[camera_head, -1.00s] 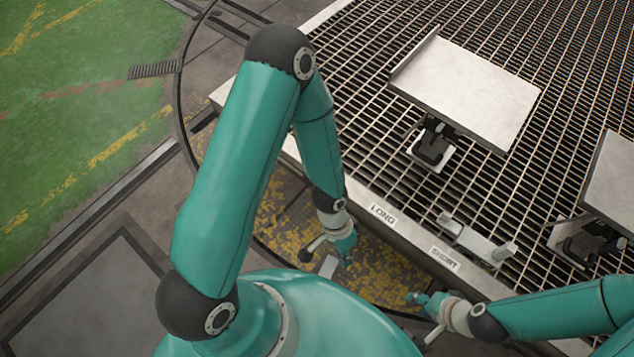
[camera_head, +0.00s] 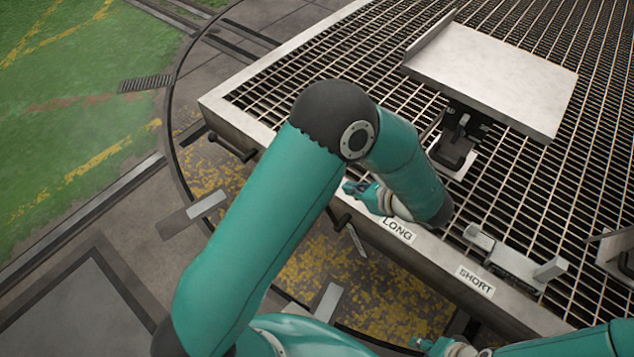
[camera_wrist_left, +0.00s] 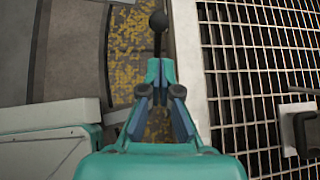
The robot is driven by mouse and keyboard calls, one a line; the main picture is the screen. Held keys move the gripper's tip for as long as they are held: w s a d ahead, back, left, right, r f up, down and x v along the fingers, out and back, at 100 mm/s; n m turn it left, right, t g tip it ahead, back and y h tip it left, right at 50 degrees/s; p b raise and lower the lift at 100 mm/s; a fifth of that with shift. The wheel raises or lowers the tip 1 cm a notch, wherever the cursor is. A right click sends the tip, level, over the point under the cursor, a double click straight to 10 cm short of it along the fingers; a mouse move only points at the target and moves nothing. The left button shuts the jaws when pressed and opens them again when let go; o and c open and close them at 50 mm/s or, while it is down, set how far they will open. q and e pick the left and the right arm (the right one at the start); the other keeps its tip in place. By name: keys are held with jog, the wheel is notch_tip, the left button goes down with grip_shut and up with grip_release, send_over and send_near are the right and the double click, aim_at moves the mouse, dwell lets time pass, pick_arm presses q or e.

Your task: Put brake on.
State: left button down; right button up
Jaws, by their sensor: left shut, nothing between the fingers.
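A dark lever with a round black knob (camera_wrist_left: 158,21) shows in the left wrist view, beside the pale deck edge. Its thin rod runs down toward my left fingertips; I cannot tell if they touch it. My left gripper (camera_wrist_left: 159,73) is shut and empty, with the knob ahead of it. In the head view my left gripper (camera_head: 351,187) is over the turntable's edge, above the LONG label (camera_head: 397,230), fingers pointing left. A dark handle (camera_head: 232,148) sits on the edge farther left; I cannot tell if it is the same lever. My right gripper (camera_head: 420,343) is partly visible at the bottom.
The metal grating deck (camera_head: 330,58) fills the right, with a pale plate on a stand (camera_head: 490,75) and a SHORT label (camera_head: 475,280) on its edge. A yellow-speckled pit (camera_head: 345,275) lies below the edge. A grey bar (camera_head: 205,205) lies left of my arm.

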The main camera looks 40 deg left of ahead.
pick_arm(q)
jog(key=b+x, duration=0.3)
jog(key=x, duration=1)
jog(key=shift+f, duration=0.3)
jog(key=shift+a+f, duration=0.15)
jog(key=shift+a, duration=0.2)
jog(key=shift+w+a, duration=0.15)
jog(key=shift+a, duration=0.05)
